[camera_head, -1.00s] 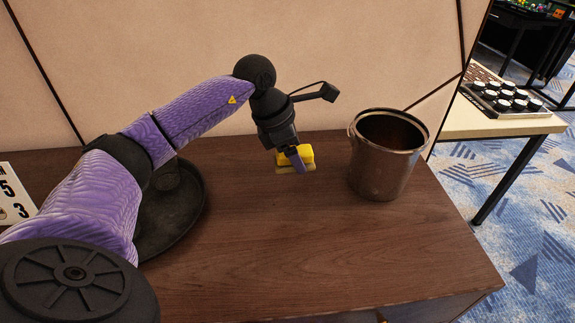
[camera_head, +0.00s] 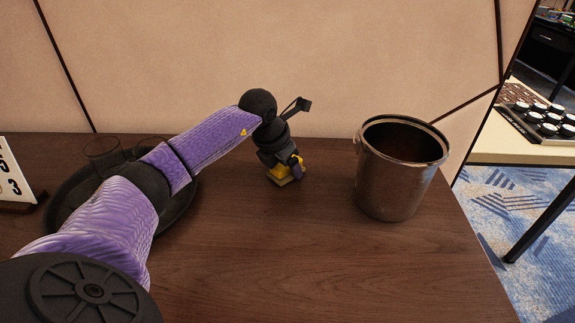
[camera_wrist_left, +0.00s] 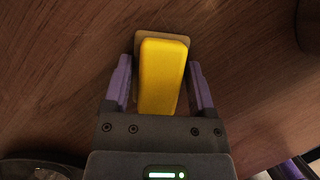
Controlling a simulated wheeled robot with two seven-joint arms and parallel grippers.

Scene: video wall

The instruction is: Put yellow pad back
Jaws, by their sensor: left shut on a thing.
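The yellow pad (camera_head: 281,172) is a small yellow block with a tan underside, just left of the bucket in the head view. It also shows in the left wrist view (camera_wrist_left: 162,75), lying between the two purple fingers. My left gripper (camera_head: 289,171) is shut on it, pointing down at the wooden table top. In the wrist view my left gripper (camera_wrist_left: 161,85) covers the pad's near end. I cannot tell whether the pad's underside touches the table. My right gripper is not in view.
A metal bucket (camera_head: 392,188) stands on the wooden table (camera_head: 270,260), right of the pad. A dark round tray (camera_head: 180,205) with clear glasses (camera_head: 103,150) is at the left, partly behind my left arm. A number card (camera_head: 14,178) stands at the far left. The table's front middle is clear.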

